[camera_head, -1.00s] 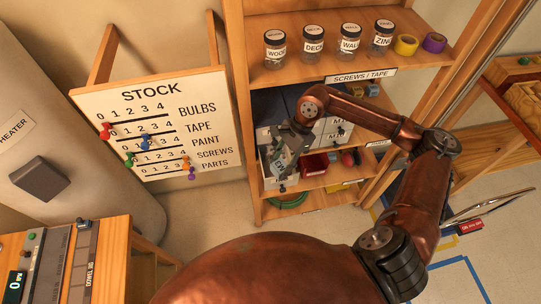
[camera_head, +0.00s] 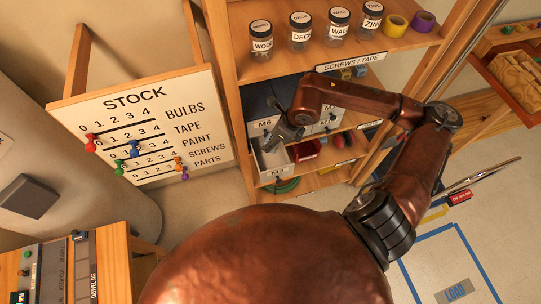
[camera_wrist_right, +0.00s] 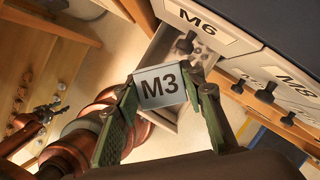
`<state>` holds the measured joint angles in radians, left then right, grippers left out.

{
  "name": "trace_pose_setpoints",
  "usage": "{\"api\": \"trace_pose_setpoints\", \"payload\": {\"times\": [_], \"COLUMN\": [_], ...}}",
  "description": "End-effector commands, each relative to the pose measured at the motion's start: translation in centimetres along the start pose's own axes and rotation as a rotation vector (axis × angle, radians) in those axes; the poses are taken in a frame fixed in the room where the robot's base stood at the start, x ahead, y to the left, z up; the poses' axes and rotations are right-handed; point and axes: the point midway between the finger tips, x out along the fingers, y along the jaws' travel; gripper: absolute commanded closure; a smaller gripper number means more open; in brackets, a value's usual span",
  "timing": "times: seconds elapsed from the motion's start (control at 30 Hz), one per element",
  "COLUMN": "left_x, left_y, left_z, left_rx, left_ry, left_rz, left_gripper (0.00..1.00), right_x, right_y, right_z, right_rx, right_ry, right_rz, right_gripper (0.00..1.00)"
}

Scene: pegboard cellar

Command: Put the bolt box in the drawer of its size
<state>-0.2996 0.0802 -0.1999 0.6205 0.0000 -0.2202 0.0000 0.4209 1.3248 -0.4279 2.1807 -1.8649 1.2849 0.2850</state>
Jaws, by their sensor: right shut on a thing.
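The bolt box (camera_wrist_right: 160,86) is a small pale box marked M3, held between the fingertips of my right gripper (camera_wrist_right: 163,90) in the wrist view. In the head view my right gripper (camera_head: 284,133) is over the back part of an open pale drawer (camera_head: 272,160), and the box cannot be made out there. The open drawer also shows behind the box in the wrist view (camera_wrist_right: 172,108); its front label is too small to read surely. The M6 drawer (camera_wrist_right: 205,30) above it and the M8 drawer (camera_wrist_right: 290,82) beside that are shut. My left gripper is out of view.
The drawers sit in a dark blue cabinet (camera_head: 257,94) on a wooden shelf. Jars (camera_head: 300,34) and tape rolls (camera_head: 396,24) stand on the shelf above. A red bin (camera_head: 307,150) is right of the open drawer. The stock board (camera_head: 140,125) stands left.

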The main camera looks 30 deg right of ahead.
Motion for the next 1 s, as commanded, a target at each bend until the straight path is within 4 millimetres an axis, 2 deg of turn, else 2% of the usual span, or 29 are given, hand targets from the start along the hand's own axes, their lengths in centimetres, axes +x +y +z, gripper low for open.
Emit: {"api": "trace_pose_setpoints", "payload": {"times": [0.1, 0.3, 0.57, 0.8, 1.0], "left_x": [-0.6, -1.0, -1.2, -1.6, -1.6], "left_y": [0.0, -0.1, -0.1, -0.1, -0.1], "left_z": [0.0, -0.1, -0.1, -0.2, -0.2], "left_rx": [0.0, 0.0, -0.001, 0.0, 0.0], "left_ry": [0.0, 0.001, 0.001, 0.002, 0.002], "left_rz": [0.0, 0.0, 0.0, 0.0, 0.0], "left_gripper": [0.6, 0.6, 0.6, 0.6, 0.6], "right_x": [2.8, 6.8, 8.7, 11.6, 11.8], "right_y": [0.2, 0.1, 0.0, 0.1, 0.0], "right_z": [-1.2, -2.8, -3.5, -4.7, -4.8], "right_rx": [0.0, -0.001, -0.002, -0.002, -0.004], "right_ry": [0.002, 0.001, 0.0, -0.001, -0.002], "right_rz": [0.005, 0.004, 0.002, 0.003, 0.0], "right_gripper": [0.95, 0.95, 0.95, 0.95, 0.95]}}
